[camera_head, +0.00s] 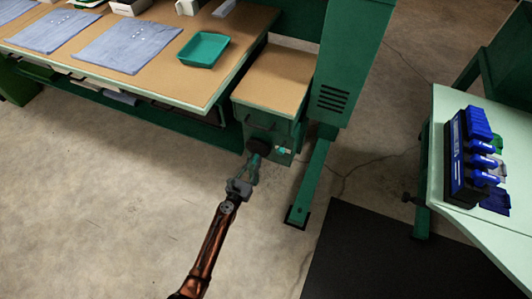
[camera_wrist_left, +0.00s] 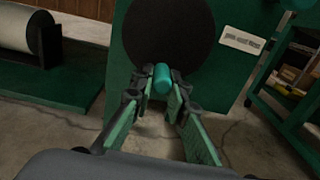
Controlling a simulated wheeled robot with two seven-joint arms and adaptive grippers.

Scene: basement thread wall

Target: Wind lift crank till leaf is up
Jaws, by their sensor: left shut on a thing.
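The lift crank shows as a dark round disc (camera_head: 260,146) on the front of a green cabinet, low under the brown-topped leaf (camera_head: 275,80). In the left wrist view the dark disc (camera_wrist_left: 167,35) fills the upper middle, with a teal crank handle (camera_wrist_left: 162,78) standing out near its lower edge. My left gripper (camera_head: 254,165) is at the disc, its arm reaching up from below. In the wrist view its fingertips (camera_wrist_left: 161,85) are shut around the teal handle. The leaf appears level and a little lower than the main bench top beside it. My right gripper is out of view.
The main bench (camera_head: 150,65) at left holds folded blue cloths (camera_head: 125,45) and a teal tray (camera_head: 205,49). A green post with a foot (camera_head: 312,180) stands right of the cabinet. A pale table (camera_head: 470,205) at right carries a blue rack (camera_head: 470,165). A dark mat (camera_head: 370,255) lies in front.

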